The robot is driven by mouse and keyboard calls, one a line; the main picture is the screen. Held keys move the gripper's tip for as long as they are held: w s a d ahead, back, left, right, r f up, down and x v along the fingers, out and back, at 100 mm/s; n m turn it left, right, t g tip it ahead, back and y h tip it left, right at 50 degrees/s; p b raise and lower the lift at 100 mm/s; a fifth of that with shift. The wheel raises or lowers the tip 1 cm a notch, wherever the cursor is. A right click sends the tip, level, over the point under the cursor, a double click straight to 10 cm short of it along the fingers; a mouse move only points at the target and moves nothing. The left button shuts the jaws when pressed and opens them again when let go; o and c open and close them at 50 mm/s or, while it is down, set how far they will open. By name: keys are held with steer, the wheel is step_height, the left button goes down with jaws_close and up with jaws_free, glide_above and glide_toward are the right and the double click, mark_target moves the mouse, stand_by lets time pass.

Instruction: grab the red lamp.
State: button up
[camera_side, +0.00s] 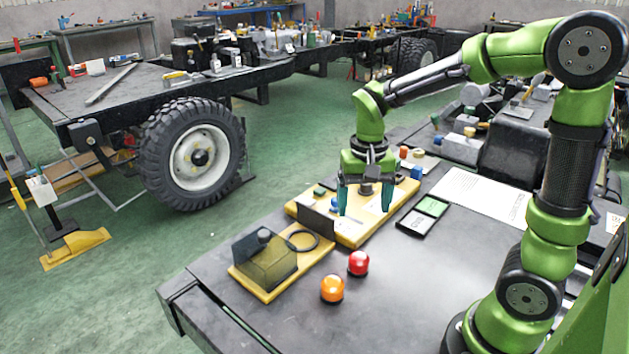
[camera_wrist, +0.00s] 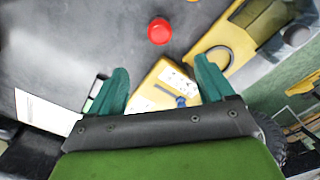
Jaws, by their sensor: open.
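The red lamp (camera_side: 358,263) is a small dome on a dark base. It stands on the dark table, just right of and behind an orange lamp (camera_side: 332,288). In the wrist view the red lamp (camera_wrist: 160,31) shows near the top middle, ahead of the fingertips and apart from them. My gripper (camera_side: 364,203) is open and empty above the yellow board, behind the red lamp in the side view. Its two teal fingers (camera_wrist: 160,75) are spread wide in the wrist view. The orange lamp is at most a sliver at the wrist view's top edge.
A yellow board (camera_side: 349,236) with small parts lies under my gripper. A yellow tray with a smoky box (camera_side: 266,262) and a black ring (camera_side: 302,240) lies left of the lamps. A black and green case (camera_side: 423,214) and white paper (camera_side: 482,203) lie right. The table in front is clear.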

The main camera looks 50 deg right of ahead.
mark_target(359, 255)
step_height(359, 255, down, 15)
steer(key=shift+s+a+f, duration=0.1)
steer(key=shift+s, duration=0.05)
stand_by(0.4)
steer(key=c, duration=1.2)
